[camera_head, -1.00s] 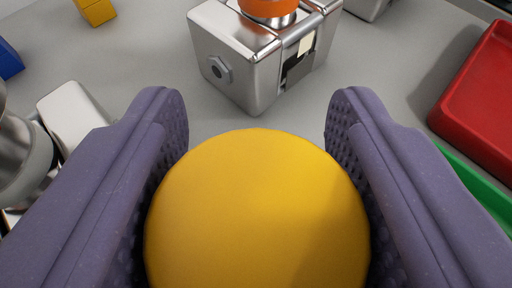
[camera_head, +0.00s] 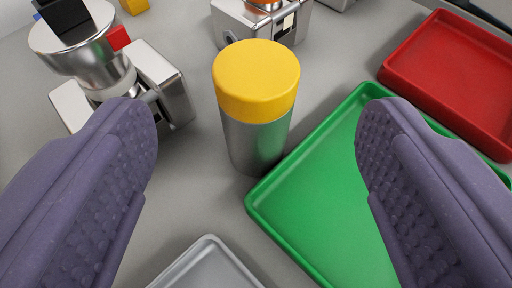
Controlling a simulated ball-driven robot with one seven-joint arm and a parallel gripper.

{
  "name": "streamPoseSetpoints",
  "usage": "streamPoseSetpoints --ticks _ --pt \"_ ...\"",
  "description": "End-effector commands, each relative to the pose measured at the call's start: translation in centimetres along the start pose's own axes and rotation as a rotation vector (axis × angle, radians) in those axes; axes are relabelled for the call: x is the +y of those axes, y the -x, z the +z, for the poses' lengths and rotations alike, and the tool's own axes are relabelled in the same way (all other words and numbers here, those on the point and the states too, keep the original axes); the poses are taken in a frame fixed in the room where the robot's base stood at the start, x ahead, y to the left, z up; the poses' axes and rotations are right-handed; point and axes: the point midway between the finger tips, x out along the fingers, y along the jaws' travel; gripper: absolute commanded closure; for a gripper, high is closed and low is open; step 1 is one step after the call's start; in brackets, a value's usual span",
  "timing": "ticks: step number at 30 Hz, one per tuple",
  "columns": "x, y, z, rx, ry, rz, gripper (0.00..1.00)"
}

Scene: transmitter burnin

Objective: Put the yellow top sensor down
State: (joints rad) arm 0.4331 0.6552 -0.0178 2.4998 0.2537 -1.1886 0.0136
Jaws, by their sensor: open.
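The yellow top sensor (camera_head: 258,105) is a grey metal cylinder with a yellow cap. It stands upright on the grey table, just beside the left edge of the green tray; I cannot tell if it touches the tray. My gripper (camera_head: 256,130) is open, its two purple padded fingers wide apart. The sensor stands ahead of the fingers, apart from both, and nothing is held between them.
The green tray (camera_head: 330,190) lies at the right, with a red tray (camera_head: 455,70) beyond it. A grey tray (camera_head: 208,268) shows at the bottom. Metal fixtures stand at the left (camera_head: 165,80) and at the back (camera_head: 232,22). Bare table lies left of the sensor.

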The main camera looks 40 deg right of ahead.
Motion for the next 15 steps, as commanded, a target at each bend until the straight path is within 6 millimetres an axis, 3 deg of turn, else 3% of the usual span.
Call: streamPoseSetpoints --ticks 6,15 --pt "0.0 2.4 -0.2 -0.002 0.0 0.001 0.22" --pt "-0.4 2.3 -0.4 0.002 -0.003 -0.007 0.22"
